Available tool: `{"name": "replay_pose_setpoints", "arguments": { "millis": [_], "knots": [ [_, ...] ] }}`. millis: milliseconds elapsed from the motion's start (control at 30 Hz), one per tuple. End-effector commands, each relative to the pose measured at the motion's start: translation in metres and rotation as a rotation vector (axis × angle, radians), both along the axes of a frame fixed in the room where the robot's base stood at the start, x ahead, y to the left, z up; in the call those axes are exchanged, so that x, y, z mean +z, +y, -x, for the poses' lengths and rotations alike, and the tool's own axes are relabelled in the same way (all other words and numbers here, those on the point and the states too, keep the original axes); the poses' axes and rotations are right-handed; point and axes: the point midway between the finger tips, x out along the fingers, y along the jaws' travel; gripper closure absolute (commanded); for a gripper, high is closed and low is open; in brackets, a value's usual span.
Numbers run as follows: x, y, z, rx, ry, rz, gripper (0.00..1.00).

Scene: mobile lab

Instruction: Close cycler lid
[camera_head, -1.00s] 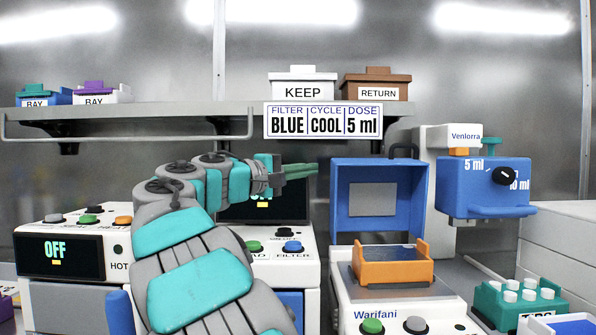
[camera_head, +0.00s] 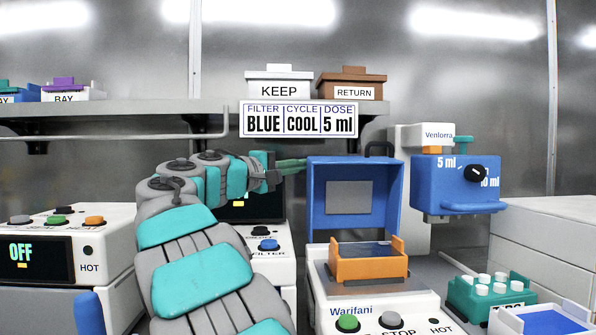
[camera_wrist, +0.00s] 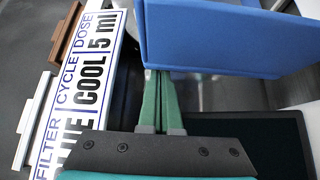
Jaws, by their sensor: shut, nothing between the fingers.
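The cycler, labelled Warifani (camera_head: 350,312), is a white machine with a grey top. Its blue lid (camera_head: 320,200) stands open and upright at the back, with a grey panel on its inner face. An orange rack (camera_head: 369,268) sits on the top in front of the lid. My gripper (camera_head: 303,163) is shut and empty, with its green fingers pointing right at the lid's upper left edge. In the wrist view the closed fingertips (camera_wrist: 158,74) are at the lower edge of the blue lid (camera_wrist: 225,35); I cannot tell whether they touch.
A sign (camera_head: 299,119) reading BLUE, COOL, 5 ml hangs on the shelf (camera_head: 110,112) above my arm. A blue dispenser (camera_head: 457,185) stands to the right of the lid. A teal tip rack (camera_head: 490,296) is at lower right. A machine showing OFF (camera_head: 60,255) stands at left.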

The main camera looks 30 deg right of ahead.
Motion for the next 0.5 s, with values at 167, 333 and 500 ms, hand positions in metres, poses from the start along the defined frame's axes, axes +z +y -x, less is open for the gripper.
{"name": "replay_pose_setpoints", "arguments": {
  "millis": [167, 333, 500],
  "knots": [
    [-0.003, 0.006, 0.017, -0.005, -0.083, 0.043, 1.00],
    [-0.002, 0.016, 0.039, -0.009, -0.202, 0.104, 1.00],
    [0.001, 0.029, 0.066, -0.006, -0.218, 0.107, 1.00]
  ]
}}
